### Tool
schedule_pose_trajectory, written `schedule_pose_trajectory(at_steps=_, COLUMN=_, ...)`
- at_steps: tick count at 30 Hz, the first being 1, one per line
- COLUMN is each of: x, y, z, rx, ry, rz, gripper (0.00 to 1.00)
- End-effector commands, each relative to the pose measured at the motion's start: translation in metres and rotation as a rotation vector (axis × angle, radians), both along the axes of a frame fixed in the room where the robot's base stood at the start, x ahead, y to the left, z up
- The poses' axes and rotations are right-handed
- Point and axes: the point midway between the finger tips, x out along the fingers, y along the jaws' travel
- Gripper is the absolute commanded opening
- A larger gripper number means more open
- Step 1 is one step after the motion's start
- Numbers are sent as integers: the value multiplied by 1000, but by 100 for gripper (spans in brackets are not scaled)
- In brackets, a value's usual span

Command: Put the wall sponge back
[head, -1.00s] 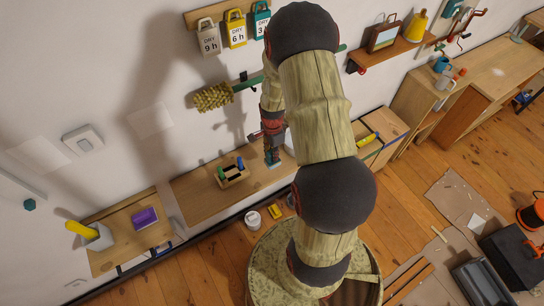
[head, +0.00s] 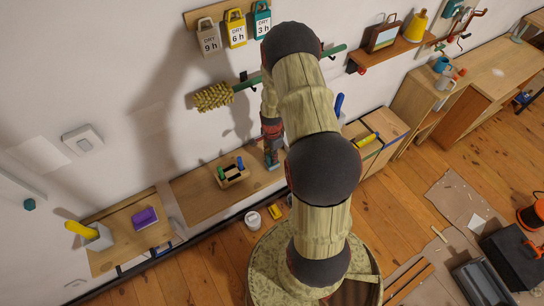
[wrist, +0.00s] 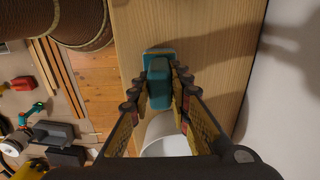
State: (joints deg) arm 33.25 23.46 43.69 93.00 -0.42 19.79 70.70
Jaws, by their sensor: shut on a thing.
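My gripper (wrist: 158,87) is shut on a teal block with a raised grip, which looks like the wall sponge (wrist: 159,68). A fingertip lies on each side of the grip. In the head view the sponge (head: 273,166) shows small and teal below my gripper (head: 272,157), over the right part of a wooden shelf (head: 200,200) by the wall. I cannot tell whether its underside touches the shelf. The shelf's bare wood (wrist: 205,40) shows around it in the wrist view.
A wooden holder (head: 234,178) with green and blue handles stands on the shelf left of my gripper. A white cylinder (wrist: 165,138) shows behind the fingers. The wall (wrist: 292,90) is close on the right in the wrist view. A purple block (head: 145,218) lies on another shelf.

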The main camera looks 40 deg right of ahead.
Motion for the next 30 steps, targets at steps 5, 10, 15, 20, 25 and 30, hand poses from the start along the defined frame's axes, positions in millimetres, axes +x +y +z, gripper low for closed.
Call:
schedule_pose_trajectory(at_steps=5, x=0, y=0, z=-4, rx=0, ry=1, rz=0, gripper=19)
schedule_pose_trajectory(at_steps=10, x=0, y=0, z=-3, rx=0, ry=1, rz=0, gripper=29)
schedule_pose_trajectory(at_steps=15, x=0, y=0, z=-3, rx=0, ry=1, rz=0, gripper=37)
schedule_pose_trajectory(at_steps=20, x=0, y=0, z=-3, rx=0, ry=1, rz=0, gripper=37)
schedule_pose_trajectory(at_steps=25, x=0, y=0, z=1, rx=0, ry=1, rz=0, gripper=37)
schedule_pose_trajectory(at_steps=30, x=1, y=-1, z=22, rx=-2, ry=-3, rz=0, gripper=37)
